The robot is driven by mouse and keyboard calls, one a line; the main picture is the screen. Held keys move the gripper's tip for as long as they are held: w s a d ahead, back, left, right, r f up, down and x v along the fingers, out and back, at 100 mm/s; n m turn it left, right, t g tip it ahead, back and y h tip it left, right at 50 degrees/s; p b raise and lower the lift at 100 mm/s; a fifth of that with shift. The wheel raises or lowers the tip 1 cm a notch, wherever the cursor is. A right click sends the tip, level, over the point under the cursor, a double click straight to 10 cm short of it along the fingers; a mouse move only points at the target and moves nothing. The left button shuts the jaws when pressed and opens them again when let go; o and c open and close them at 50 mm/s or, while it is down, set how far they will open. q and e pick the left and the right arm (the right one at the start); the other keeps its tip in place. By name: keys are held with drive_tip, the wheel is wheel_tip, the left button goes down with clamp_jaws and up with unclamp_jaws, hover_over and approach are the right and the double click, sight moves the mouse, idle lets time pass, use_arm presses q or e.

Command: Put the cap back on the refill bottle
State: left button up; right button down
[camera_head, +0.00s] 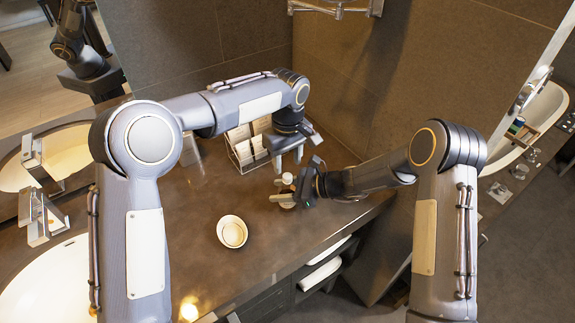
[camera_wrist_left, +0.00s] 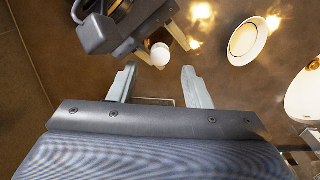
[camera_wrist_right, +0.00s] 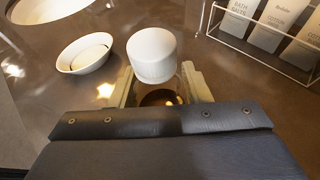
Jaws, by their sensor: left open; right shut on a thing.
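The refill bottle (camera_wrist_right: 160,97), with a see-through amber body, is between the fingers of my right gripper (camera_wrist_right: 159,88), which is shut on it. A white round cap (camera_wrist_right: 152,55) is at the top of the bottle; whether it is fully seated cannot be told. The cap also shows in the head view (camera_head: 287,178) and in the left wrist view (camera_wrist_left: 160,54). My left gripper (camera_head: 287,160) is open and empty, close behind the cap in the head view. In the left wrist view its fingers (camera_wrist_left: 158,83) are spread apart with the cap just beyond their tips.
A white bowl (camera_head: 232,232) stands on the brown counter. A wire rack with white packets (camera_head: 247,150) stands behind my left gripper. A basin with taps (camera_head: 42,215) is at the left. The counter between bowl and bottle is clear.

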sight(287, 176)
use_arm(q)
drive_tip(key=shift+c, duration=0.2)
wheel_tip(287, 176, up, 4)
drive_tip(key=shift+f, duration=0.25)
drive_tip(key=shift+f, duration=0.1)
drive_tip(key=shift+f, duration=3.95)
clamp_jaws()
drive_tip(key=shift+o, duration=0.2)
unclamp_jaws()
